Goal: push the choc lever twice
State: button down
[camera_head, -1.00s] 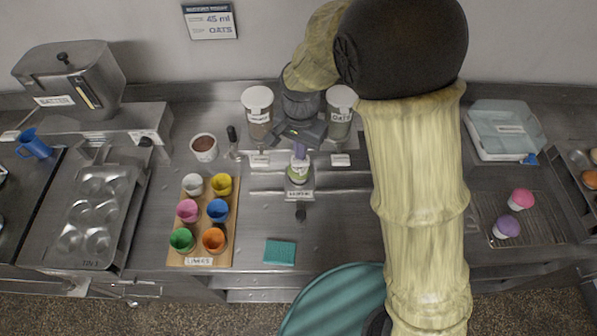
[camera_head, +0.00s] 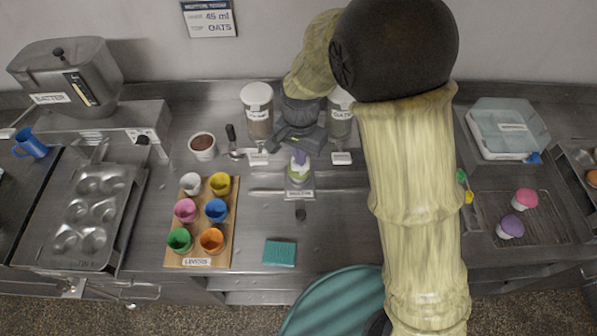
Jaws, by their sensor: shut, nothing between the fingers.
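The left dispenser (camera_head: 257,112) is a clear canister with a white lid and brown contents; its label is too blurred to read for sure. A pale lever tab (camera_head: 258,158) juts out below it. A second canister (camera_head: 341,120), partly hidden by my arm, has its own pale tab (camera_head: 341,158). My gripper (camera_head: 286,145) is shut and empty between the canisters, just right of the left tab; I cannot tell whether it touches it. A cupcake (camera_head: 299,168) with purple and pale green colours stands in the holder (camera_head: 300,192) below my gripper.
A board with several coloured cups (camera_head: 197,255), a cup of brown filling (camera_head: 203,146) and a spoon (camera_head: 233,140) lie left. A teal sponge (camera_head: 280,252) lies in front. A muffin tin (camera_head: 95,215) is far left; a rack (camera_head: 535,232) with two cupcakes is right.

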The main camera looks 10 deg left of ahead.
jog(key=shift+f, duration=0.1)
jog(key=shift+r+p, duration=1.7)
jog(key=shift+r, duration=0.15)
jog(key=shift+r, duration=0.1)
notch_tip(320, 180, up, 6)
jog(key=p, duration=0.5)
dwell(0.4)
jog(key=s+d+f+n+t+b, duration=0.1)
jog(key=s+d+f+b, duration=0.1)
jog(key=d, duration=0.6)
jog(key=s+d+f+n+b, duration=0.1)
jog(key=s+d+f+b, duration=0.1)
jog(key=d+b, duration=0.3)
jog(key=s+d+f+n+t+b, duration=0.1)
jog(key=s+d+f+b, duration=0.1)
jog(key=d, duration=1)
jog(key=shift+s+d+f+t+b, duration=0.3)
jog(key=shift+s+b, duration=0.25)
jog(key=shift+b, duration=0.25)
